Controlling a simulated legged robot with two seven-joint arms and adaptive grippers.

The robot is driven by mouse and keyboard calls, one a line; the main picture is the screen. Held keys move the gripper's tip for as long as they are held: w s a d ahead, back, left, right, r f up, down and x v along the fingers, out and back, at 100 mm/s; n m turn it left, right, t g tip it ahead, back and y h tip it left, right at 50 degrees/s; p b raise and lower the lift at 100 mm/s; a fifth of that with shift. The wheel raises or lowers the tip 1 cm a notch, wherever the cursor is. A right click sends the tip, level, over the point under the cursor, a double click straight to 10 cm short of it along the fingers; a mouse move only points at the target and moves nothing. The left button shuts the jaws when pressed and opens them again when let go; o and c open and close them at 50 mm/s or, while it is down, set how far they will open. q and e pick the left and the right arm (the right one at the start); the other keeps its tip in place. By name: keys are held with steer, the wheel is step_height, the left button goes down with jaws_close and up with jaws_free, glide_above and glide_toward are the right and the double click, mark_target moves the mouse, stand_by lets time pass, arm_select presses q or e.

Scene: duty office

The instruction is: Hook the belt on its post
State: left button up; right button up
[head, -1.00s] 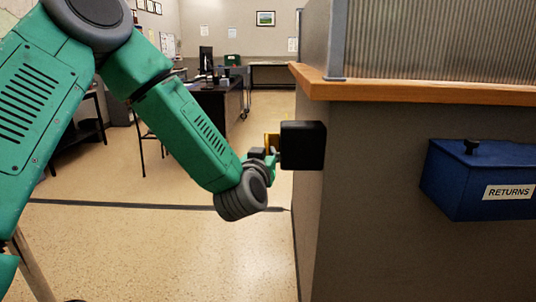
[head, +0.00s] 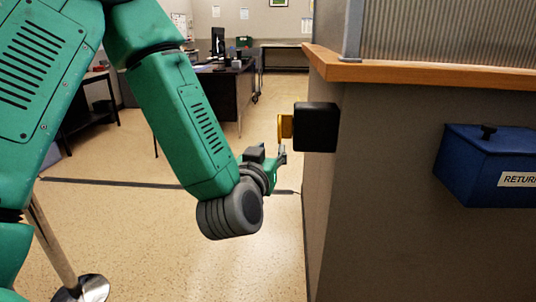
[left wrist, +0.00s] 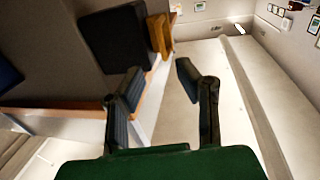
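A black belt housing (head: 316,127) is fixed on the end of the grey counter wall, with a yellow belt end (head: 286,126) on its left side. In the left wrist view the housing (left wrist: 112,42) and the yellow end (left wrist: 160,35) lie beyond the fingertips. My left gripper (head: 279,158) is just below the yellow end in the head view. The left wrist view shows its two fingers (left wrist: 160,84) apart with nothing between them. A metal post (head: 52,242) with a round base stands at the lower left, its top hidden behind my arm. My right gripper is out of view.
A wooden ledge (head: 430,72) tops the counter above the housing. A blue returns box (head: 490,168) hangs on the wall to the right. A dark desk (head: 222,95) stands farther back. The floor between post and counter is clear.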

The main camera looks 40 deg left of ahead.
arm_select(q)
steer(key=shift+v, duration=0.9)
steer(key=shift+f, duration=0.1)
